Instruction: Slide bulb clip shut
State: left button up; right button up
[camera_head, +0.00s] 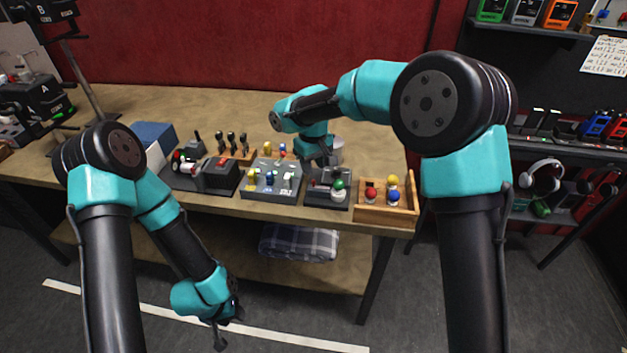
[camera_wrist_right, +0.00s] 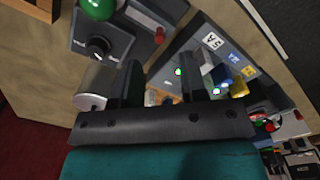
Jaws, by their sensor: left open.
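A dark box with a green bulb (camera_head: 338,184) stands near the front edge of the table, right of centre. The green bulb also shows at the top of the right wrist view (camera_wrist_right: 98,8), beside a dark knob (camera_wrist_right: 97,47). I cannot make out the bulb clip clearly. My right gripper (camera_head: 324,160) is over the back of this box. In the right wrist view its two fingers (camera_wrist_right: 160,75) stand apart with nothing between them. My left gripper (camera_head: 228,325) hangs low in front of the table, away from the objects, and is open.
A grey panel (camera_head: 262,192) with coloured pieces stands left of the bulb box. A wooden tray (camera_head: 376,215) with red, yellow and blue bulbs stands to its right. A grey metal cylinder (camera_wrist_right: 92,101) is beside my right gripper. The table's back is mostly clear.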

notch_tip(320, 180, down, 6)
jog(key=shift+f, duration=0.1)
dwell(0.4)
grip_shut()
dwell(0.3)
